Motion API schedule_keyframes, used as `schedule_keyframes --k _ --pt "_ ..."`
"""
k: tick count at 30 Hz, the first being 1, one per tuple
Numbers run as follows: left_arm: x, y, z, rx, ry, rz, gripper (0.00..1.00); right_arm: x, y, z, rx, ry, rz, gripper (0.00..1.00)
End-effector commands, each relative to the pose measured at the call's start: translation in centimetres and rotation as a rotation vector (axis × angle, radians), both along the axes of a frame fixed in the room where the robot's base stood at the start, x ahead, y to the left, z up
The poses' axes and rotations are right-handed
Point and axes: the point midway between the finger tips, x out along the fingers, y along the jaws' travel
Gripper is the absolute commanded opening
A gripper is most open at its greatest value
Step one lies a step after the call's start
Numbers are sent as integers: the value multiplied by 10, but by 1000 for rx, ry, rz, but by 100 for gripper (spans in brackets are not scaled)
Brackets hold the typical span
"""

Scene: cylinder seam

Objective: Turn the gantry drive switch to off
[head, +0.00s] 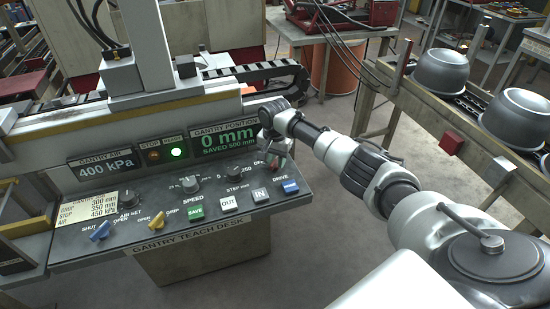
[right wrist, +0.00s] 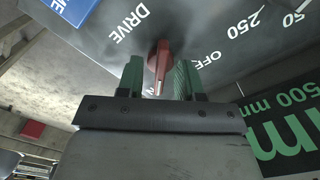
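The gantry drive switch is a small red knob (right wrist: 162,58) on the desk panel, with "DRIVE" printed beside it. Its pointer aims down in the right wrist view, at lettering partly hidden by my gripper. "OFF" is printed to its right. My right gripper (right wrist: 160,78) is open, with one green-padded finger on each side of the knob. Gaps show between the fingers and the knob. In the head view my right gripper (head: 277,158) is over the right end of the teach desk (head: 120,262) and largely covers the switch. My left gripper is not in view.
A blue button (head: 290,187) and the IN button (head: 260,195) sit just below the switch in the head view. The step dial (head: 233,171) is to its left. The gantry position display (head: 225,140) stands behind. Metal pots (head: 440,72) stand at the right.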

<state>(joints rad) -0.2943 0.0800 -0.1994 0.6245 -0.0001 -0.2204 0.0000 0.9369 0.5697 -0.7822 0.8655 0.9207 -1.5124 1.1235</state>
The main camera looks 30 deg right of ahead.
Motion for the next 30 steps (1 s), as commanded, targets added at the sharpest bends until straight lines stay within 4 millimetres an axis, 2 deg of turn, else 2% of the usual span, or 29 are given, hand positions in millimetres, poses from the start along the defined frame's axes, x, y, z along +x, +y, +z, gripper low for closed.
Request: schedule_keyframes --k 7,14,15,23,30 --pt "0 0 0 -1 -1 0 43 0 0 -1 0 0 0 36" --pt "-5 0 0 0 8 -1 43 0 0 -1 0 0 0 2" --pt "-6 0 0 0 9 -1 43 0 0 -1 0 0 0 0" --pt "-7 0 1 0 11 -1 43 0 0 0 0 0 11 0" --pt "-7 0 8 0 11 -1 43 0 1 1 2 0 99 0"
